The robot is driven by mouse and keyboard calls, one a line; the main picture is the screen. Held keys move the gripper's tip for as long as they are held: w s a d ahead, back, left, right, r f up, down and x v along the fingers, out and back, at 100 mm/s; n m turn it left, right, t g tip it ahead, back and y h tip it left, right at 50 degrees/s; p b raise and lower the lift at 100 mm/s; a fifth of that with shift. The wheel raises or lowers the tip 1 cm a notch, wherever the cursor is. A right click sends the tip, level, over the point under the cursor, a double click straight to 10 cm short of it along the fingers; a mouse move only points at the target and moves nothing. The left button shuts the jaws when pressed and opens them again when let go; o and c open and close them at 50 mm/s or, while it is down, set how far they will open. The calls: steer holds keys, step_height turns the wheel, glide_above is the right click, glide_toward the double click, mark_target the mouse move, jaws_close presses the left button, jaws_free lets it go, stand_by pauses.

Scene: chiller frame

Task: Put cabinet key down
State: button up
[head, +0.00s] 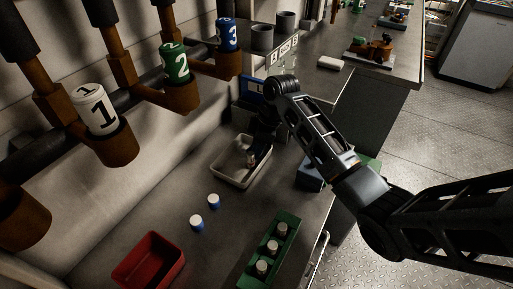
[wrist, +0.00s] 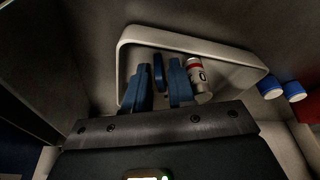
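My gripper (wrist: 163,78) reaches down into a cream tray (wrist: 243,72) in the wrist view. Its two blue fingers stand apart, and dark gaps show between them. A small slim blue piece (wrist: 158,72) shows between the fingertips, apparently clear of both; it may be the cabinet key, but I cannot tell for sure. A white and red cylinder with a dark mark (wrist: 198,75) lies in the tray just right of the right finger. In the head view the tray (head: 225,168) sits on the counter under my gripper, and my wrist hides part of it.
Two blue-and-white caps (head: 205,212) stand near the tray. A red bin (head: 150,262) and a green rack with several bottles (head: 290,222) are nearer. Numbered canisters, white 1 (head: 96,112), green 2 (head: 177,65) and blue 3 (head: 228,36), hang in holders above left. Bare counter lies between.

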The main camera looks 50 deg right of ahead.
steer(key=v, duration=1.2)
steer(key=shift+b, duration=0.3)
steer(key=shift+f, duration=0.1)
